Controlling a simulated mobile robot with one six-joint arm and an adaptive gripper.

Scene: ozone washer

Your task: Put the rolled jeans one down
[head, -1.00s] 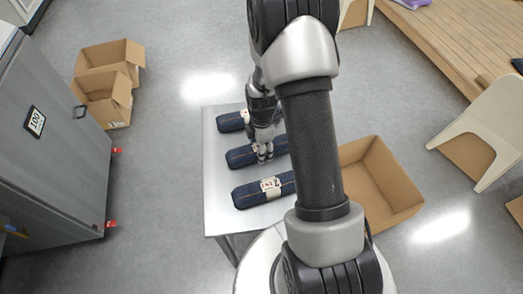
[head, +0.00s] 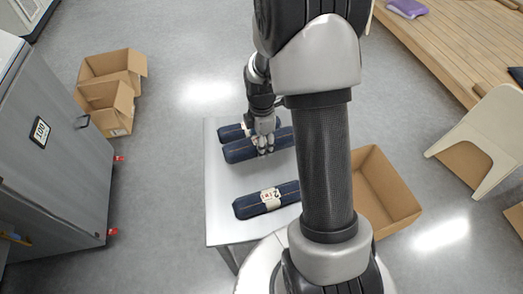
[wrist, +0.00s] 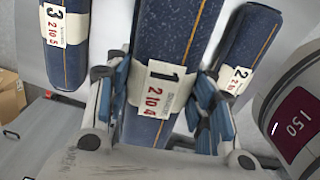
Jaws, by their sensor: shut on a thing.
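My gripper (head: 264,148) is shut on the middle rolled jeans (head: 242,149), a dark blue roll with a white paper band. The held roll appears raised above the steel table (head: 222,202) and partly covers the back roll (head: 231,132). The front roll (head: 262,201) lies on the table. The wrist view shows roll 3 (wrist: 66,45) at left and roll 2 (wrist: 243,50) at right.
My arm hides the table's right side. An open cardboard box (head: 398,190) stands right of the table. Other open boxes (head: 110,82) stand on the floor at left, near a grey cabinet (head: 50,150). The table between held and front rolls is clear.

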